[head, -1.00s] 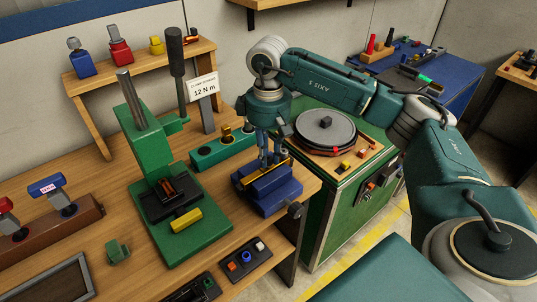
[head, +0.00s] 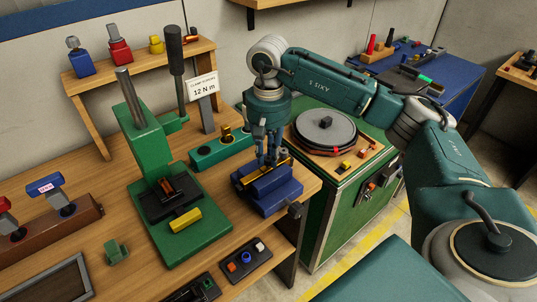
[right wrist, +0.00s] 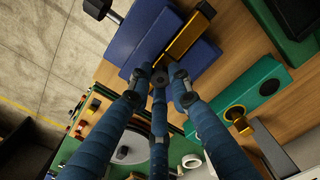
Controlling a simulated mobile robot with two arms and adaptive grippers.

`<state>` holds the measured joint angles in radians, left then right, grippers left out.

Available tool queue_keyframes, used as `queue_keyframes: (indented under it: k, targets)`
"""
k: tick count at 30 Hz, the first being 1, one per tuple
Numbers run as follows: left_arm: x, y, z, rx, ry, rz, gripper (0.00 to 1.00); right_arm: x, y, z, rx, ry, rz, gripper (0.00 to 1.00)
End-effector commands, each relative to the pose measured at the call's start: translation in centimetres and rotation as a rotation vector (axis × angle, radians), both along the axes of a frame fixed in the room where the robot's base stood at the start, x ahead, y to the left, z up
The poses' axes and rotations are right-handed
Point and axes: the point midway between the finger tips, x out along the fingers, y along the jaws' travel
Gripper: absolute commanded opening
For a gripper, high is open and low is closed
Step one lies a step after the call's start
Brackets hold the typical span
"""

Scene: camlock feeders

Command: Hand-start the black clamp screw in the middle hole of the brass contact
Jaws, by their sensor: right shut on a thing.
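The brass contact (head: 247,178) is a yellow bar held on top of the blue vise (head: 280,197) at the bench's right edge. In the right wrist view the contact (right wrist: 188,36) lies across the blue vise (right wrist: 135,38). My right gripper (head: 269,163) points down over the middle of the contact. Its fingers are shut on the black clamp screw (right wrist: 160,76), whose dark round head shows between the fingertips in the right wrist view. The screw's lower end and the middle hole are hidden, so I cannot tell how deep it sits. My left gripper is not in view.
A teal block with holes (head: 208,153) stands behind the vise. A green press (head: 150,150) with a yellow block is to its left. A green cabinet (head: 328,225) with a round turntable (head: 325,128) stands to the right. Small trays (head: 245,258) lie at the front edge.

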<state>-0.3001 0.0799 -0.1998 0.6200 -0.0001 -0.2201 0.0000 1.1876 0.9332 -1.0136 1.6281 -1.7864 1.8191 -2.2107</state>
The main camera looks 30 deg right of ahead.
Motion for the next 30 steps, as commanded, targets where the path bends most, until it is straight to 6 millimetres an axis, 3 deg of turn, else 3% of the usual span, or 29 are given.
queue_keyframes:
  k: [4,14,24,30]
  targets:
    - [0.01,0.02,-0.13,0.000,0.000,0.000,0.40,-0.14,0.09,-0.27,0.001,0.005,-0.153,0.00]
    - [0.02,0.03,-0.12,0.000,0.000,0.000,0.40,-0.11,0.08,-0.21,0.001,0.005,-0.189,0.00]
    - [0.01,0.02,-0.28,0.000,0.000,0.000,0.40,-0.09,0.08,-0.31,0.002,0.003,-0.572,0.00]
    - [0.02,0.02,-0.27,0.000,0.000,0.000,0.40,-0.07,0.08,-0.28,0.001,0.002,-0.601,0.00]
